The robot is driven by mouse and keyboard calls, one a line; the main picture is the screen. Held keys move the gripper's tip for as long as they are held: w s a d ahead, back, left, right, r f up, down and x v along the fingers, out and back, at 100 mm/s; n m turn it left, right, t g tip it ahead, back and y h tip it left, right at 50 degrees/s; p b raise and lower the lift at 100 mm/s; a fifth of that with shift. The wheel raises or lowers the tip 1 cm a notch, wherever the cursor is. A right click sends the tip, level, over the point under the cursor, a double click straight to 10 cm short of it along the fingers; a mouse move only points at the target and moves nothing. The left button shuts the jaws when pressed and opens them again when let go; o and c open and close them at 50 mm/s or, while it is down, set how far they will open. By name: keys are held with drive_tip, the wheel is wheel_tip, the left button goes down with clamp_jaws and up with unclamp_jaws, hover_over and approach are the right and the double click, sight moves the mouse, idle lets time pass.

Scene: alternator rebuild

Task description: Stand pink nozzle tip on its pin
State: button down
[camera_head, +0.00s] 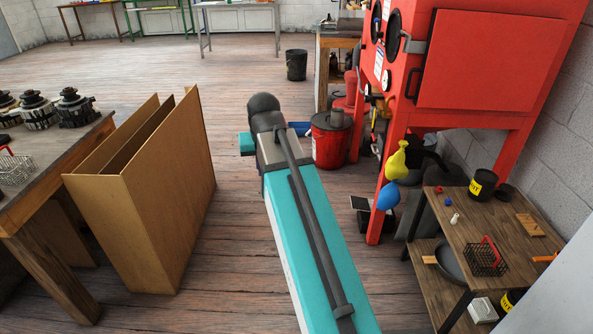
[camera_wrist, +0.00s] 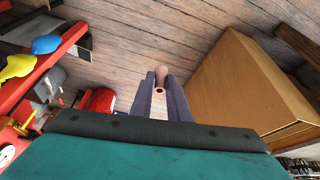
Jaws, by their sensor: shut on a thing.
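In the wrist view my gripper (camera_wrist: 160,96) is shut on the pink nozzle tip (camera_wrist: 161,75). The tip shows as a small pinkish tube with a dark round hole, held between the two dark fingers above the wooden floor. In the head view my teal arm reaches forward, and the fingers and the pink tip are hidden. I cannot make out the tip's pin. A small wooden block (camera_head: 529,225) lies on the side table at the right, too small to tell whether it bears pins.
The side table (camera_head: 510,248) holds a cream nozzle (camera_head: 455,218), small red and blue pieces, a dark wire basket (camera_head: 487,258) and a black pot (camera_head: 483,184). A red cabinet (camera_head: 490,62) stands behind. A large open cardboard box (camera_head: 168,215) stands left of my arm; a red bucket (camera_head: 330,140) stands ahead.

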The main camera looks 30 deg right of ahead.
drive_tip(key=a+r+n, duration=0.2)
drive_tip(key=a, duration=0.6)
drive_tip(key=a+r+n+y, duration=0.1)
drive_tip(key=a+r+n, duration=0.1)
drive_tip(key=a, duration=0.6)
drive_tip(key=shift+w+a+r+y, duration=0.2)
drive_tip(key=shift+r+y, duration=0.1)
drive_tip(key=shift+r, duration=0.3)
drive_tip(key=shift+s, duration=0.1)
